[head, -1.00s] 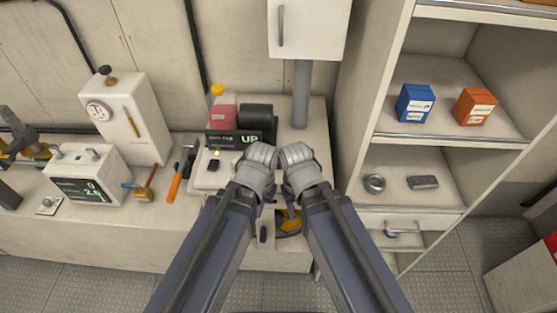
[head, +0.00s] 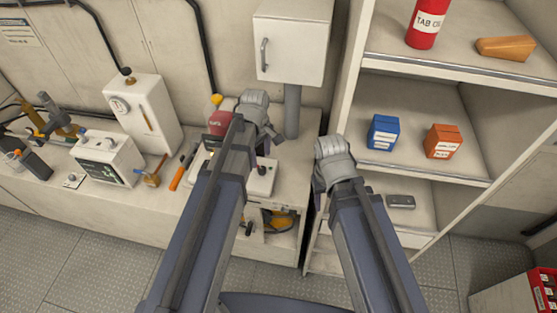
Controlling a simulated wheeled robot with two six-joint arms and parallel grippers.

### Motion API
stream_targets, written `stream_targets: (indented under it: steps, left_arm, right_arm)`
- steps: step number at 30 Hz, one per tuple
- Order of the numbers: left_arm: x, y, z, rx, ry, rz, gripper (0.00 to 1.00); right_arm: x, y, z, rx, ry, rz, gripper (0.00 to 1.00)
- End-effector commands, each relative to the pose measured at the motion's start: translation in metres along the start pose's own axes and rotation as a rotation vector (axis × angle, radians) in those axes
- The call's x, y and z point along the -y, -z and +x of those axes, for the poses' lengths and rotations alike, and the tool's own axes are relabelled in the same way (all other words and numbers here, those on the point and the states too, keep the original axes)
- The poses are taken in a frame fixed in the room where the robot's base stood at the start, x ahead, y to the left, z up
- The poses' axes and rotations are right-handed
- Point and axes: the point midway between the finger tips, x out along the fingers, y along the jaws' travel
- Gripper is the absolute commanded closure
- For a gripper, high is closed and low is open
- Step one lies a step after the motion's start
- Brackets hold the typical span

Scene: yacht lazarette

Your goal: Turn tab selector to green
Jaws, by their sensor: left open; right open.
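I cannot single out the tab selector. A white box (head: 262,180) with a dark knob and a small red spot shows on the bench just right of my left arm, and the rest of it is hidden behind that arm. My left gripper (head: 262,122) is open above the back of the bench, beside a red block (head: 219,123). My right gripper (head: 332,158) is open in front of the shelf unit's left side, apart from the white box. I see nothing held in either gripper.
A white cabinet (head: 290,47) hangs above the bench on a grey post. The shelf unit holds a blue box (head: 382,132), an orange box (head: 442,141) and a red bottle (head: 427,22). An orange-handled tool (head: 181,171) lies left of my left arm.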

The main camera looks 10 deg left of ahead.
Motion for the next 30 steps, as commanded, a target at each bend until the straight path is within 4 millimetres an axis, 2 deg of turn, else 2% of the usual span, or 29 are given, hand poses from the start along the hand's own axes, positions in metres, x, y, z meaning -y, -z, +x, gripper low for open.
stream_targets:
  steps: [1,5,14,30]
  left_arm:
    - [-0.002,0.005,-0.005,0.001,-0.003,-0.034,0.31]
    - [-0.002,0.008,-0.005,0.003,-0.006,-0.067,0.31]
    - [-0.002,0.007,0.006,0.002,-0.006,-0.064,0.31]
    - [-0.002,0.007,0.069,0.002,-0.005,-0.062,0.31]
  right_arm:
    - [0.000,0.000,-0.005,0.000,0.000,0.000,0.50]
    - [0.000,0.000,-0.005,0.000,0.001,0.000,0.50]
    - [0.001,0.001,0.006,0.000,0.000,0.000,0.50]
    - [0.006,0.004,0.068,-0.001,-0.002,-0.008,0.50]
